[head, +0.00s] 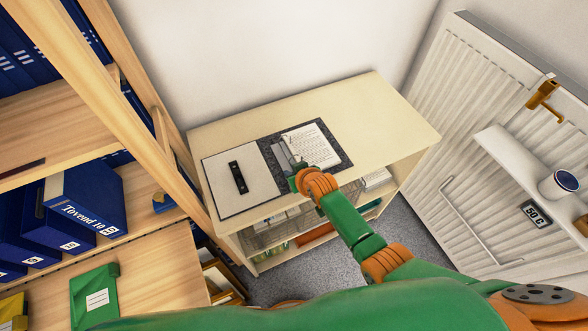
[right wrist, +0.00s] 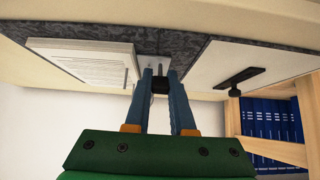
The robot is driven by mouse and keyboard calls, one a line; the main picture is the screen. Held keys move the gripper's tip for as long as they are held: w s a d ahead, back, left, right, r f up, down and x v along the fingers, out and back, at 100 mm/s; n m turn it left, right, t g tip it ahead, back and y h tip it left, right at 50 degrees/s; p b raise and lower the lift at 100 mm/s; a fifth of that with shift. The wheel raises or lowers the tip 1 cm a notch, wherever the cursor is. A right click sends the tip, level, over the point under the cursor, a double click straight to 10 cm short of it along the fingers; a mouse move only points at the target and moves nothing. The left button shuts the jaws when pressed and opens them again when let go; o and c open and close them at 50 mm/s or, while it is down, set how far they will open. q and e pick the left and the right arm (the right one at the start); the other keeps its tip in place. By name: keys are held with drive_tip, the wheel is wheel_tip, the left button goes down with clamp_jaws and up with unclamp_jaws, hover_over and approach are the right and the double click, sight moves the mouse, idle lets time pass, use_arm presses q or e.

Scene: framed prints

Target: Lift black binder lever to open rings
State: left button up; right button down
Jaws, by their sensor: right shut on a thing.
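An open binder (head: 222,197) lies flat on the low cabinet. Its left part is pale with a black bar (head: 238,178) on it; its right part is speckled dark grey under a stack of printed sheets (head: 313,145). A grey metal ring mechanism (head: 281,156) sits between them. My right gripper (head: 294,169) is over the mechanism's near end. In the right wrist view its blue fingers (right wrist: 160,88) are closed around the black binder lever (right wrist: 160,83). In the head view my gripper hides the lever. My left gripper is not in view.
The pale cabinet top (head: 390,125) is clear to the right of the binder. A wooden shelf (head: 140,265) with blue binders (head: 85,202) and a green folder (head: 95,297) stands on the left.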

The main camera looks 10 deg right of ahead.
drive_tip(key=shift+w+a+r+g+h, duration=0.2)
drive_tip(key=shift+w+g+h, duration=0.15)
drive_tip(key=shift+g, duration=0.65)
drive_tip(key=shift+d, duration=0.1)
drive_tip(key=c, duration=1)
unclamp_jaws()
drive_tip(key=shift+w, duration=0.1)
drive_tip(key=shift+c, duration=0.2)
drive_tip(key=p+v, duration=0.3)
drive_tip(key=v, duration=0.4)
drive_tip(key=shift+p, duration=0.35)
drive_tip(key=shift+o, duration=0.2)
